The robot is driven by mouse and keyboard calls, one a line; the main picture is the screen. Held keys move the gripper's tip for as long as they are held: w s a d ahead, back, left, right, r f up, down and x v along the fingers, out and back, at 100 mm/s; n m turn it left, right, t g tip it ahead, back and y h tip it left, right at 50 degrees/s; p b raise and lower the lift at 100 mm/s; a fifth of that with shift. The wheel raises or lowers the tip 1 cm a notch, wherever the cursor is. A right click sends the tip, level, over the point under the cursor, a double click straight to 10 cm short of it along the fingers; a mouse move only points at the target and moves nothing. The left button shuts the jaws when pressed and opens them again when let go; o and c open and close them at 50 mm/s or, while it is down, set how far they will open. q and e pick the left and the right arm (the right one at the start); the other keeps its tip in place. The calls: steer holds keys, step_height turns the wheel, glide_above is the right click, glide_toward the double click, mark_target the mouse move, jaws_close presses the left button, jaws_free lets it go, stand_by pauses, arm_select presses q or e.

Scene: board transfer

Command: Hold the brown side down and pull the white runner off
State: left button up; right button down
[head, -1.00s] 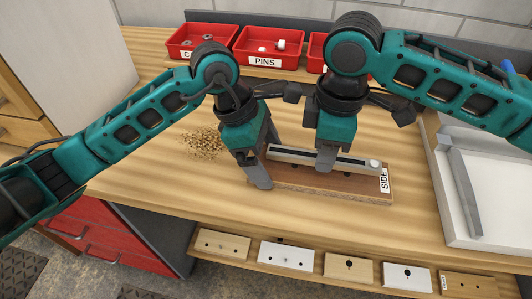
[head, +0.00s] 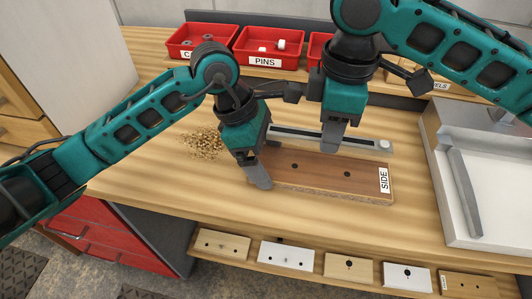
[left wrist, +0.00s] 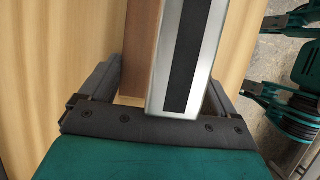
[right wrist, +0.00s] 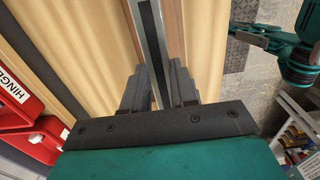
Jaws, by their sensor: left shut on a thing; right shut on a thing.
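The brown side (head: 320,178) lies flat on the bench, its SIDE label at the right end and two dark holes in its bare top. My left gripper (head: 260,178) is shut on its left end. The white runner (head: 362,140), a pale bar with a dark strip and a white block at its right end, is off the board's face. My right gripper (head: 331,143) is shut on the runner near its middle and holds it above and behind the board. In the left wrist view the runner (left wrist: 188,60) passes in front of the brown side (left wrist: 138,60). The runner's left end is partly hidden.
Red bins, one labelled PINS (head: 266,62), stand along the back. A grey-white tray (head: 490,190) with a bar in it is at the right. Wood chips (head: 203,144) lie left of my left gripper. Several hole plates sit on the front ledge. Bench left of the tray is clear.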

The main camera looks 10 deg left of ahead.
steer(key=shift+w, duration=0.1)
arm_select(q)
steer(key=shift+s+d, duration=0.15)
steer(key=shift+d, duration=0.05)
steer(key=shift+a, duration=0.2)
arm_select(e)
steer(key=w+a, duration=0.2)
steer(key=w, duration=1.1)
steer(key=shift+a, duration=0.3)
steer(key=shift+w+f, duration=0.1)
steer(key=shift+f, duration=0.05)
steer(key=shift+f, duration=3.8)
steer(key=c, duration=0.8)
jaws_free()
